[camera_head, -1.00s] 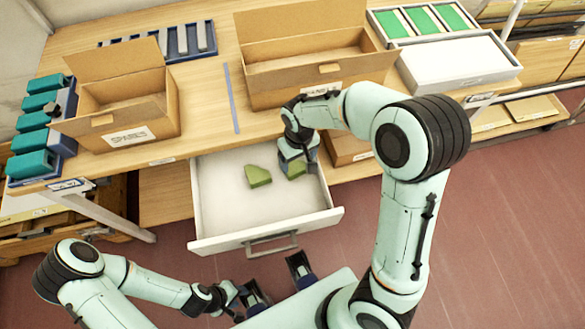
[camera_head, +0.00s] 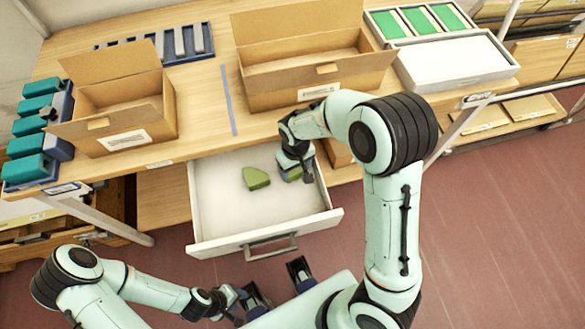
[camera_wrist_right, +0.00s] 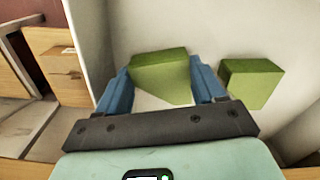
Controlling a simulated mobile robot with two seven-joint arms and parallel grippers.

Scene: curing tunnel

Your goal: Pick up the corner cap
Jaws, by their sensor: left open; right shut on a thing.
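Two green corner caps are in the open white drawer (camera_head: 225,216). One corner cap (camera_head: 293,174) is at the drawer's right side, between the fingers of my right gripper (camera_head: 296,168), which is shut on it. In the right wrist view this held cap (camera_wrist_right: 160,75) sits between the blue fingers, its near part partly hidden by the gripper body. The other corner cap (camera_head: 256,178) lies on the drawer floor to the left, apart from the gripper; it also shows in the right wrist view (camera_wrist_right: 250,82). My left gripper (camera_head: 277,283) is open and empty, in front of the drawer.
Two open cardboard boxes, a smaller one (camera_head: 125,137) and a larger one (camera_head: 290,95), stand on the bench above the drawer. Teal items (camera_head: 38,125) line the bench's left end.

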